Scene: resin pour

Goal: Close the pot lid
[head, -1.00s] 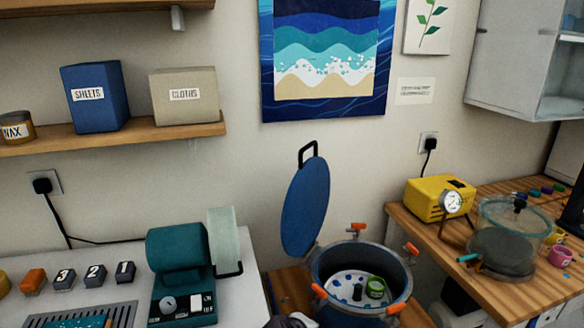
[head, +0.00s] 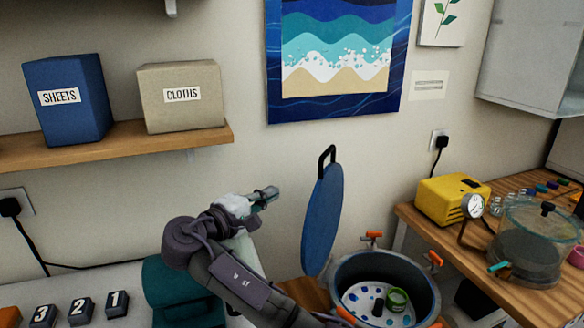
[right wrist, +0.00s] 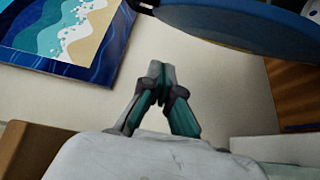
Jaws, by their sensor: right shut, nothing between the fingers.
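The pot (head: 345,284) stands at the lower right of centre in the head view, open, with orange clamps on its rim. Inside it are a speckled plate and a green cup (head: 397,299). Its blue lid (head: 323,220) stands upright on the pot's left side, with a black handle (head: 327,153) at the top. My right gripper (head: 268,194) is shut and empty, to the left of the lid and apart from it. In the right wrist view its fingertips (right wrist: 156,72) meet, and the blue lid (right wrist: 240,24) crosses the upper right. My left gripper is not in view.
A teal machine (head: 172,288) stands behind my right arm, near numbered black blocks (head: 79,311). A yellow pump (head: 450,198) and a clear chamber (head: 530,243) stand on the wooden bench at right. A shelf (head: 150,147) with boxes juts from the wall at left.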

